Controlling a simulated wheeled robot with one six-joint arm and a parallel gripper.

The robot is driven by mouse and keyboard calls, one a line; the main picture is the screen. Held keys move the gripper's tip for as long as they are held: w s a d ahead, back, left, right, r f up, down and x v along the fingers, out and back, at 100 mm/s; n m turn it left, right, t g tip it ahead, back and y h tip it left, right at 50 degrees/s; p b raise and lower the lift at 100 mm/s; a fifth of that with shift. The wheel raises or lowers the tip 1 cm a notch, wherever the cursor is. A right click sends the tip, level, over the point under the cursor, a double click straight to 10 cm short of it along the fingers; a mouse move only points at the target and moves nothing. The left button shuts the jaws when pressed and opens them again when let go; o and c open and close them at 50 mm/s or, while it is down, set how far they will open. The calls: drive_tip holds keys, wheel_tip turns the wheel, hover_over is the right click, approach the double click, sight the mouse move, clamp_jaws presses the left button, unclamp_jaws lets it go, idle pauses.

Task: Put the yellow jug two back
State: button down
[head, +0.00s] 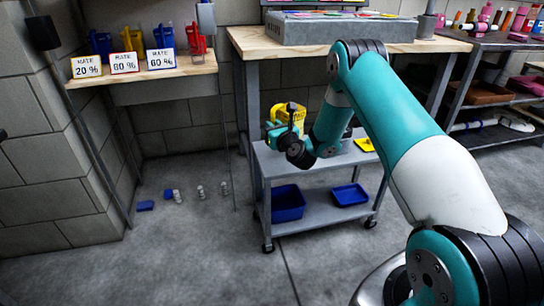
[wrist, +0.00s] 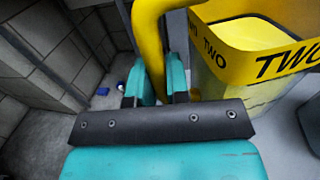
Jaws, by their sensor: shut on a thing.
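The yellow jug two (wrist: 275,35) fills the upper right of the wrist view, with black "TWO" lettering on its band. My gripper (wrist: 160,85) has its two teal fingers shut on the jug's curved yellow handle. In the head view the same yellow jug (head: 296,111) shows at the left end of the grey cart's top, partly hidden by my gripper (head: 278,130) and wrist. I cannot tell whether its base touches the cart top.
The grey cart (head: 330,219) holds blue trays (head: 288,203) below and a yellow card (head: 448,143) on top. A wooden wall shelf (head: 190,68) bears blue, yellow and red jugs behind rate cards (head: 124,63). A workbench (head: 240,42) stands behind. Small items lie on the floor at left.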

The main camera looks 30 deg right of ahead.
drive_tip(key=shift+f+b, duration=1.65)
drive_tip(key=shift+f, duration=2.25)
drive_tip(key=shift+f, duration=0.2)
drive_tip(key=c, duration=1.1)
unclamp_jaws()
drive_tip(key=shift+a+r, duration=0.1)
drive_tip(key=shift+r, duration=0.05)
